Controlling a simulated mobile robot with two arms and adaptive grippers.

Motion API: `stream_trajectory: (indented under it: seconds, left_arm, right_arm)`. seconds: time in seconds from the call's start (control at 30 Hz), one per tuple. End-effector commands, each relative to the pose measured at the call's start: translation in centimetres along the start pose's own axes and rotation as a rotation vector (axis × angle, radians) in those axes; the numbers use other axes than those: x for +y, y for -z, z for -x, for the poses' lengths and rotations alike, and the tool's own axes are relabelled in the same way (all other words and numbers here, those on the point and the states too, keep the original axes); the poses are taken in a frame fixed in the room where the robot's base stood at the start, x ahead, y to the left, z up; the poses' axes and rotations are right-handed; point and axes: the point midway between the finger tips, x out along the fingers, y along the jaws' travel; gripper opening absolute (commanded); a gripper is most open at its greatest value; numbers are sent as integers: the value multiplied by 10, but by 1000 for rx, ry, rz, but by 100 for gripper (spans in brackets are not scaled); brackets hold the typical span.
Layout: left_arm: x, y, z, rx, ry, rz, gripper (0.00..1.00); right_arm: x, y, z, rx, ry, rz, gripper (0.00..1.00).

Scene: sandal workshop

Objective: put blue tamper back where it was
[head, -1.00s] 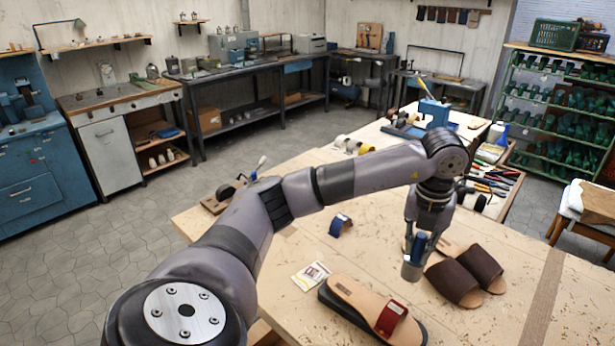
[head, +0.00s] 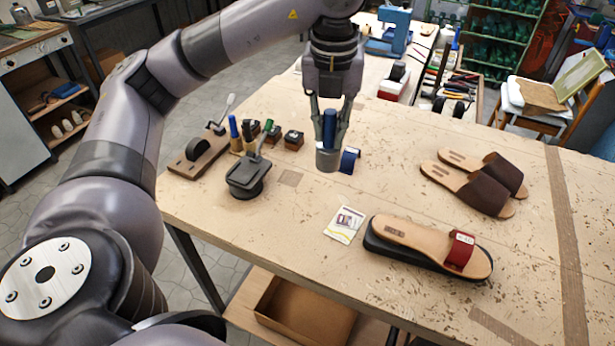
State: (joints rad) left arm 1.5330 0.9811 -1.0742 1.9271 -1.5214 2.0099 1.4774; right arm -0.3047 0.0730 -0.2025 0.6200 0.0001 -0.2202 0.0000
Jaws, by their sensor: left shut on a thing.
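The blue tamper (head: 329,130) has a blue handle and a grey metal cylinder foot. My left gripper (head: 329,118) is shut on its handle and holds it upright over the wooden table (head: 290,225); whether the foot touches the table I cannot tell. A blue strap piece (head: 349,160) is just right of and behind the foot. To the left stand small blue-, tan- and green-handled tools (head: 240,134) and small dark stamp blocks (head: 293,139). My right gripper is not in view.
A black round pot with a lever (head: 247,175) and a wooden board with a black roller (head: 196,160) stand at the left. A card (head: 345,224), a red-strapped sandal (head: 430,247) and brown sandals (head: 475,182) lie nearer and right. The table between is mostly clear.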

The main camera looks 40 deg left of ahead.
Motion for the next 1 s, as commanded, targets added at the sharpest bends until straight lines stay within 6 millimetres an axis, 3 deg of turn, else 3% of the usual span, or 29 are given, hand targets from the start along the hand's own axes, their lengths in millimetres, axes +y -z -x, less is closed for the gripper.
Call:
stream_trajectory:
  seconds: [0.3, 0.6, 0.77, 1.0]
  left_arm:
    - [0, 8, -70, 7, -2, -1, 0]
    - [0, 13, -131, 2, -3, 0, 0]
    - [0, 13, -146, 0, 0, 2, 0]
    - [0, 17, -176, 3, -3, 1, 0]
  right_arm:
    - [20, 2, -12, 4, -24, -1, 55]
    - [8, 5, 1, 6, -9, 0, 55]
    - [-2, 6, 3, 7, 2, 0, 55]
    - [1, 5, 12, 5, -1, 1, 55]
